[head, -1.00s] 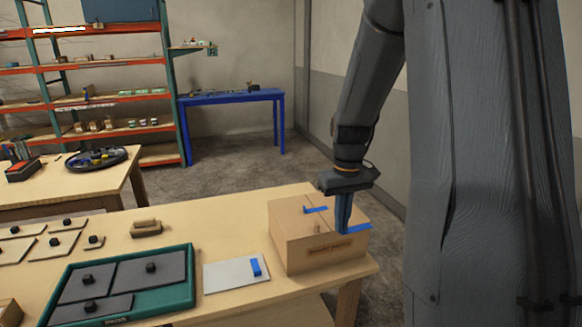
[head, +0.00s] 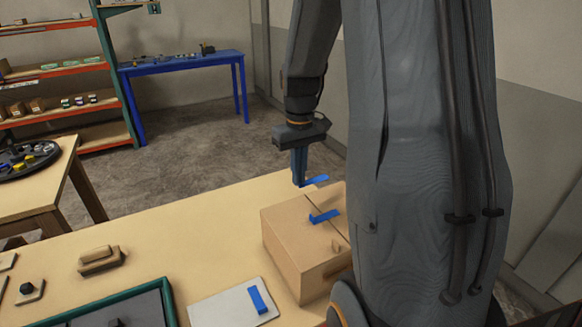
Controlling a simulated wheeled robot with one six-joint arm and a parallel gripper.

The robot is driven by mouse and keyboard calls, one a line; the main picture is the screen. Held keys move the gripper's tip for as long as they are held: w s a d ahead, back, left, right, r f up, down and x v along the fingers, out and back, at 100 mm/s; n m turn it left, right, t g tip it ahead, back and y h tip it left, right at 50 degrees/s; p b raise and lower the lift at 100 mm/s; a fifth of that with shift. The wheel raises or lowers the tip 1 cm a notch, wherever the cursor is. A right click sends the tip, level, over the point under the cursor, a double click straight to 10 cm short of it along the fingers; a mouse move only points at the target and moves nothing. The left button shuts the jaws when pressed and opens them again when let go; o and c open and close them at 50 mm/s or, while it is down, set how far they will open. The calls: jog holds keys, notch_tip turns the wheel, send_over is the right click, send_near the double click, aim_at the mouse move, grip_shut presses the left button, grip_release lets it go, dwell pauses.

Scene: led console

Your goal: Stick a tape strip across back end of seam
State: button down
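My gripper (head: 299,181) points down and is shut on a blue tape strip (head: 317,181), which sticks out to the right of its fingertips. The strip is near the far edge of the cardboard box (head: 286,235); whether it touches the box, I cannot tell. The seam (head: 322,208) runs along the box top. Another blue strip (head: 325,216) lies across the seam near its middle. A third blue strip (head: 258,299) lies on a white card (head: 222,309) on the table. My arm hides the right side of the box.
A small wooden block piece (head: 101,259) and a green-rimmed tray (head: 110,302) lie at the left. Behind are a blue table (head: 185,66) and open floor.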

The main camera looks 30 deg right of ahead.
jog(key=shift+s+f+b, duration=0.1)
jog(key=shift+f+b, duration=2.65)
jog(key=shift+f, duration=0.35)
jog(key=shift+f+b, duration=0.3)
jog(key=shift+f, duration=0.6)
jog(key=c, duration=1.9)
grip_release()
jog(key=shift+r, duration=0.15)
